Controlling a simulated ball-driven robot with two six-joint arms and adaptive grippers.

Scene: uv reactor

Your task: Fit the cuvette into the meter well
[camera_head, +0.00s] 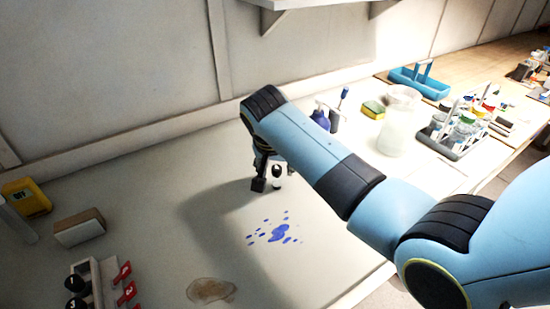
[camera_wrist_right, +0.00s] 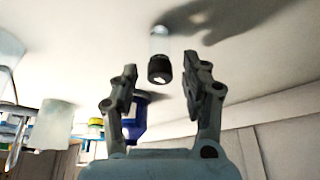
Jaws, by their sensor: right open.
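A small clear vial with a black cap, which I take for the cuvette (camera_wrist_right: 159,68), shows in the right wrist view just beyond my fingertips, in line with the gap between them. My right gripper (camera_wrist_right: 158,84) is open with a finger to each side of that gap and nothing clasped. In the head view the right gripper (camera_head: 266,182) hangs low over the bench, close by the cuvette's dark cap (camera_head: 277,170); the arm partly covers both. I cannot pick out the meter or its well. My left gripper is out of view.
Blue spots (camera_head: 280,232) and a brown stain (camera_head: 210,290) mark the bench. A blue bottle (camera_head: 320,117), a pale jar (camera_head: 400,120) and a tube rack (camera_head: 455,135) stand behind the arm. A yellow box (camera_head: 27,196) and a rack with black knobs (camera_head: 95,285) are at left. The bench's middle-left is clear.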

